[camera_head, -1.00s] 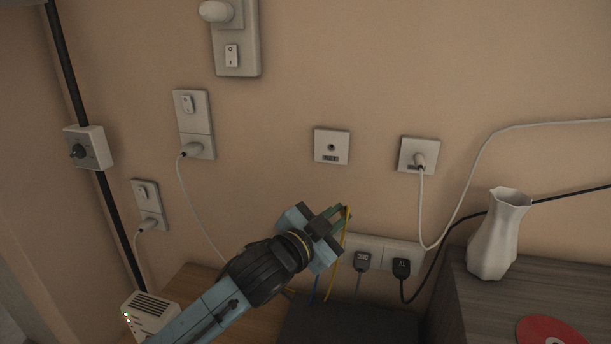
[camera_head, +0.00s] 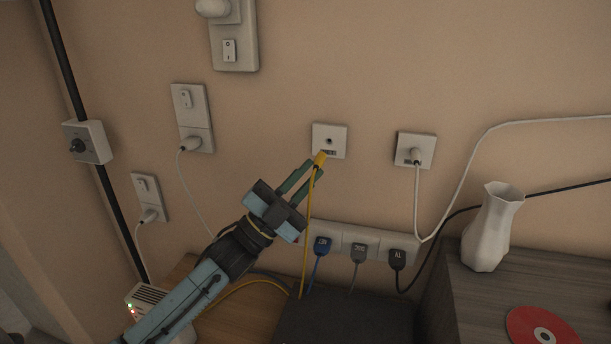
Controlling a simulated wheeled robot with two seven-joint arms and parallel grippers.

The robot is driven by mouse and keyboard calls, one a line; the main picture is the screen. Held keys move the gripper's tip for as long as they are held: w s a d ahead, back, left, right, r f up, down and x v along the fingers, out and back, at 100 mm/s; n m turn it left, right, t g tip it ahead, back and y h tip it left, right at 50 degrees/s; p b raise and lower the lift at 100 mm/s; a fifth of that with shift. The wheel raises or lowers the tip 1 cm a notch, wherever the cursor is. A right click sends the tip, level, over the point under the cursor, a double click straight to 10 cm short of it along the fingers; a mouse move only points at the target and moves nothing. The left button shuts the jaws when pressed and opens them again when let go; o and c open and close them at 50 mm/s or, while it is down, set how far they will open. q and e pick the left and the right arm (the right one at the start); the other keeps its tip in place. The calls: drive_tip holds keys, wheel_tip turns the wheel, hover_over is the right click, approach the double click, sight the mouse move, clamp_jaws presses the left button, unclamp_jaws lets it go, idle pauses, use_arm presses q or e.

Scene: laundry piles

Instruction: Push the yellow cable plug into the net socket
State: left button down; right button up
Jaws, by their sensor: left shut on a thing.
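The yellow cable plug (camera_head: 320,158) is between the fingertips of my left gripper (camera_head: 313,166), which is shut on it. Its yellow cable (camera_head: 306,230) hangs down towards the dark box below. The plug is at the lower left edge of a square white wall plate (camera_head: 337,131) with one small dark round hole (camera_head: 330,141). In the picture, the hole is just above and right of the plug. A dark label sits under the hole, too small to read, so I cannot confirm it is the net socket. Whether the plug touches the plate is unclear. My right gripper is not in view.
A similar plate (camera_head: 427,139) to the right holds a white plug. Below, a white socket strip (camera_head: 361,237) holds blue, grey and black plugs. A white vase (camera_head: 491,228) stands on the right cabinet. Switch plates are on the left wall.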

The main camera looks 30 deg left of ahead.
use_arm(q)
drive_tip(key=shift+s, duration=0.1)
drive_tip(key=shift+w+a+f+b, duration=0.1)
drive_tip(key=shift+w+a+b, duration=0.15)
drive_tip(key=shift+w, duration=0.55)
drive_tip(key=shift+w+a+r+b, duration=0.1)
drive_tip(key=shift+w+a+b, duration=0.1)
drive_tip(key=shift+w, duration=0.6)
drive_tip(key=shift+w+a+f+b, duration=0.1)
drive_tip(key=shift+w+a+b, duration=0.15)
drive_tip(key=shift+w, duration=0.55)
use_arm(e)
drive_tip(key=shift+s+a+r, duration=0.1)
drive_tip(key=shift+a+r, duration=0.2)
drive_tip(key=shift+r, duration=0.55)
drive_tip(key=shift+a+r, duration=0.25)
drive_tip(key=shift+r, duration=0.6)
use_arm(q)
drive_tip(key=shift+w, duration=0.35)
drive_tip(key=shift+a, duration=0.1)
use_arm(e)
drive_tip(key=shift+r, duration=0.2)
use_arm(q)
drive_tip(key=shift+w+a, duration=0.1)
drive_tip(key=shift+w, duration=0.45)
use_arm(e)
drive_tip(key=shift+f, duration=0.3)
